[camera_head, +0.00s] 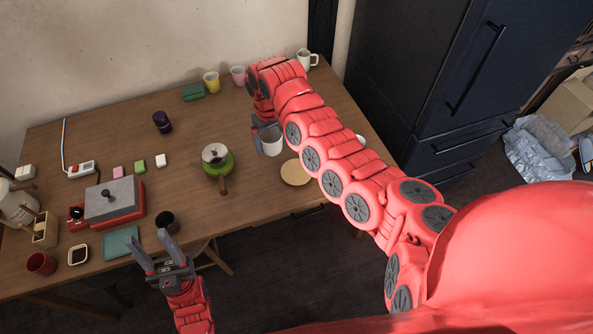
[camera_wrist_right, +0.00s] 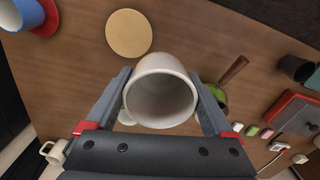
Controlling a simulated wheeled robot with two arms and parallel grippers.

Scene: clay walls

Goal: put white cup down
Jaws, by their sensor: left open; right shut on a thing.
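The white cup (camera_head: 271,141) is in my right gripper (camera_head: 262,133), over the wooden table (camera_head: 185,133). In the right wrist view the white cup (camera_wrist_right: 161,92) sits between the two fingers of the right gripper (camera_wrist_right: 161,98), its open mouth facing the camera. I cannot tell whether its base touches the table. A round tan coaster (camera_head: 295,172) lies beside it, to its right in the head view; it shows in the right wrist view (camera_wrist_right: 129,33) too. My left gripper (camera_head: 153,247) is open and empty at the table's front edge.
A green kettle (camera_head: 217,165) stands left of the white cup. Yellow (camera_head: 212,83) and pink (camera_head: 238,76) cups and a white mug (camera_head: 306,59) stand along the back. A red box-shaped appliance (camera_head: 115,208) is at the left. The table between kettle and back cups is clear.

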